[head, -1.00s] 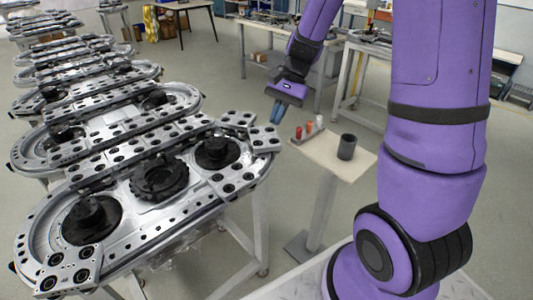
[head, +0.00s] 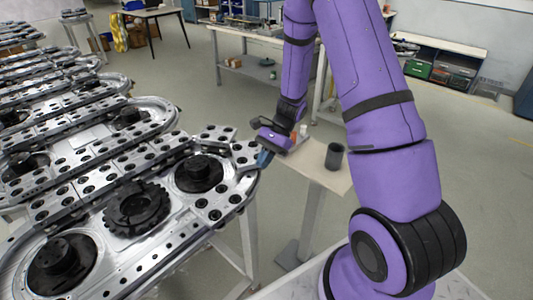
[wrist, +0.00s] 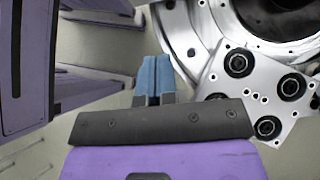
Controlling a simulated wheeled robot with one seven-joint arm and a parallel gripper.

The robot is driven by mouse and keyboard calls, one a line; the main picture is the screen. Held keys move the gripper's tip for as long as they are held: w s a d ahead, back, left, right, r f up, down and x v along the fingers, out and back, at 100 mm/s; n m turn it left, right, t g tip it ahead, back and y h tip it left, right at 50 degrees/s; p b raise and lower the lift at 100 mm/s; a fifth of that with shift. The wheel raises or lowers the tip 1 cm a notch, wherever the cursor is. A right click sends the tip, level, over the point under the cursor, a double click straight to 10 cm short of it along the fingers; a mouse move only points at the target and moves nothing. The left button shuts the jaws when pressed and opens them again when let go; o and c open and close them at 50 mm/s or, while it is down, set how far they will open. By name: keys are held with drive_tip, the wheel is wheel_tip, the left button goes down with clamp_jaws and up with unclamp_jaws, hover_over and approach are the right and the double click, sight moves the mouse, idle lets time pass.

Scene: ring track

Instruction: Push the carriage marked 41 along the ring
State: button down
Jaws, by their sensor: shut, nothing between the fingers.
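The near ring track (head: 150,262) is a silver oval with dark round hubs and flat metal carriages on its rails. A carriage plate (head: 243,152) with black rollers sits at its right end; it also shows in the wrist view (wrist: 250,93) with four rollers. I cannot read a number on any carriage, so I cannot tell which is 41. My gripper (head: 264,158) is beside the right-end plate, on its outer side. Its blue fingers are together and empty, left of the plate in the wrist view (wrist: 152,80). Whether they touch the plate is unclear.
A small pale stand (head: 318,172) right of the ring holds a dark cylinder (head: 334,156) and small items partly hidden by my gripper. More ring tracks (head: 70,112) run back on the left. Workbenches stand behind. Open floor lies between.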

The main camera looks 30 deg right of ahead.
drive_tip(key=a+f, duration=0.1)
drive_tip(key=a, duration=0.1)
drive_tip(key=s+a+f, duration=0.1)
drive_tip(key=a, duration=0.1)
drive_tip(key=s+a+f, duration=0.1)
drive_tip(key=a, duration=0.1)
drive_tip(key=shift+a+f, duration=0.25)
drive_tip(key=shift+f, duration=0.05)
drive_tip(key=shift+s+a, duration=0.2)
drive_tip(key=shift+a, duration=0.2)
